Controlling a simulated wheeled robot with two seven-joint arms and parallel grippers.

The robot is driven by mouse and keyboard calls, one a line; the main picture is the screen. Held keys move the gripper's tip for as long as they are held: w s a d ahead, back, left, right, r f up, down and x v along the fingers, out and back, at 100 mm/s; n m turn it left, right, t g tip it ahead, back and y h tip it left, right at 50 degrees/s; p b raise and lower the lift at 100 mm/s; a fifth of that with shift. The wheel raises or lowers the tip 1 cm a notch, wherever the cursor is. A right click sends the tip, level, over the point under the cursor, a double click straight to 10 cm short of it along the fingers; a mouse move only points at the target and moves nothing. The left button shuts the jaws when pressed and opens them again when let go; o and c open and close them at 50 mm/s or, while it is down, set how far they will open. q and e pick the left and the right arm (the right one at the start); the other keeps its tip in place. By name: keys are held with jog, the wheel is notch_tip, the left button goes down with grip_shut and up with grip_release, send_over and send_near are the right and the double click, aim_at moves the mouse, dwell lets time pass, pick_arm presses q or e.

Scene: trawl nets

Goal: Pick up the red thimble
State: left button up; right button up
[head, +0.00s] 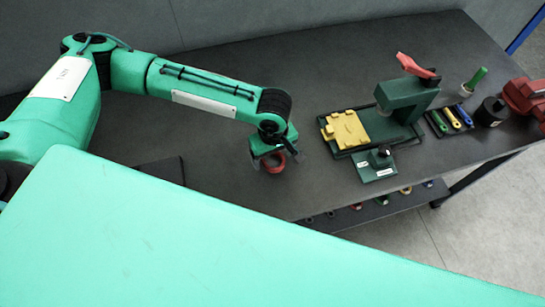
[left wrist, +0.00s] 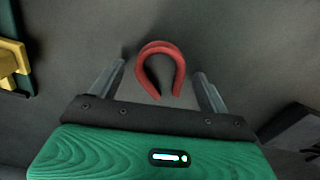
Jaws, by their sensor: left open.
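The red thimble (left wrist: 160,50) is a red, horseshoe-shaped piece on the dark table. In the left wrist view it lies between the two fingers of my left gripper (left wrist: 159,85), with its curved end pointing away and its open end toward the palm. Gaps show on both sides, so the fingers are apart from it. In the head view the thimble (head: 273,163) is partly hidden under my left gripper (head: 275,158), which is open just above it. My right gripper is not in view.
To the right stands a green press (head: 405,98) with a red lever and a yellow block (head: 345,129). A small green box (head: 376,165) is in front of it. Coloured tools (head: 450,118) and a red machine (head: 522,97) lie farther right. The table around the thimble is clear.

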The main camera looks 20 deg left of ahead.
pick_arm(q)
jog(key=c, duration=1.1)
jog(key=shift+r, duration=0.15)
